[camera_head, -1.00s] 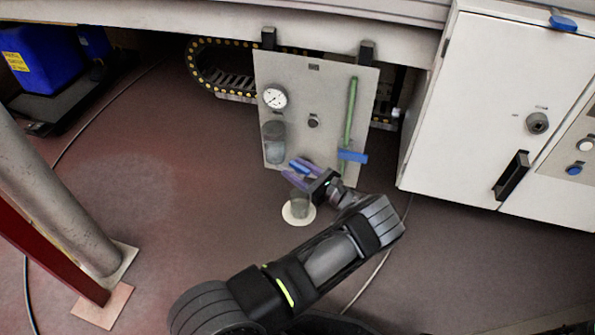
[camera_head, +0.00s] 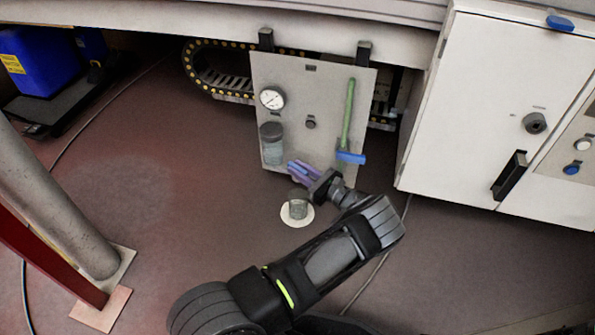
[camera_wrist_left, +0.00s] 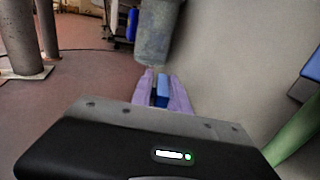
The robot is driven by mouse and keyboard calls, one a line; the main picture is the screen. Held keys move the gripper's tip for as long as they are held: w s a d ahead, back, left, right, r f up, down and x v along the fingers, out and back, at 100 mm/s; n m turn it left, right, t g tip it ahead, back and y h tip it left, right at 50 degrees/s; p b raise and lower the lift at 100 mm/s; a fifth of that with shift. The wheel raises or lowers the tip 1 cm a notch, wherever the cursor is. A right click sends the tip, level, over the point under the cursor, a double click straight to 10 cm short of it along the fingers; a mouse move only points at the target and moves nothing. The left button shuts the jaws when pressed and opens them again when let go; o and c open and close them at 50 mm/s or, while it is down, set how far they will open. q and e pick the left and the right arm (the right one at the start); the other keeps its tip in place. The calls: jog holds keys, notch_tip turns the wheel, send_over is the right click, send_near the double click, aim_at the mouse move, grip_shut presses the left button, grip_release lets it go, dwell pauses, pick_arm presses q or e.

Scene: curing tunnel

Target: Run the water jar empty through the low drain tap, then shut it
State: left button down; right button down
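The water jar (camera_head: 272,148) is a grey see-through cylinder low on the left of a grey panel (camera_head: 330,85); I cannot read its water level. It also shows in the left wrist view (camera_wrist_left: 157,35). My left gripper (camera_head: 297,168) has purple fingers just below and right of the jar. In the left wrist view, a blue tap handle (camera_wrist_left: 162,90) sits between the fingers, with hardly any gap; they look closed on it. The fingers hide most of the tap. A small clear vessel (camera_head: 298,208) stands on a white disc on the floor below. My right gripper is out of view.
A round gauge (camera_head: 272,98) and a black knob (camera_head: 311,122) are on the panel. A green pipe (camera_head: 348,112) with a blue lever (camera_head: 350,157) runs down its right side. A white cabinet (camera_head: 480,100) stands right; a steel post (camera_head: 50,200) stands left.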

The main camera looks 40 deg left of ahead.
pick_arm(q)
jog(key=shift+s+a+f, duration=0.1)
jog(key=shift+s+f, duration=0.15)
jog(key=shift+s, duration=0.3)
jog(key=c, duration=1.7)
grip_release()
jog(key=o, duration=0.6)
jog(key=shift+s+a+r+g, duration=0.1)
jog(key=shift+s+a+g, duration=0.1)
jog(key=shift+g, duration=0.1)
jog(key=shift+c, duration=0.2)
jog(key=shift+w, duration=0.1)
jog(key=shift+d, duration=0.1)
jog(key=d, duration=0.1)
jog(key=s+d+p, duration=0.1)
jog(key=d, duration=0.1)
jog(key=s+d+p, duration=0.1)
jog(key=d, duration=0.1)
jog(key=shift+d, duration=0.25)
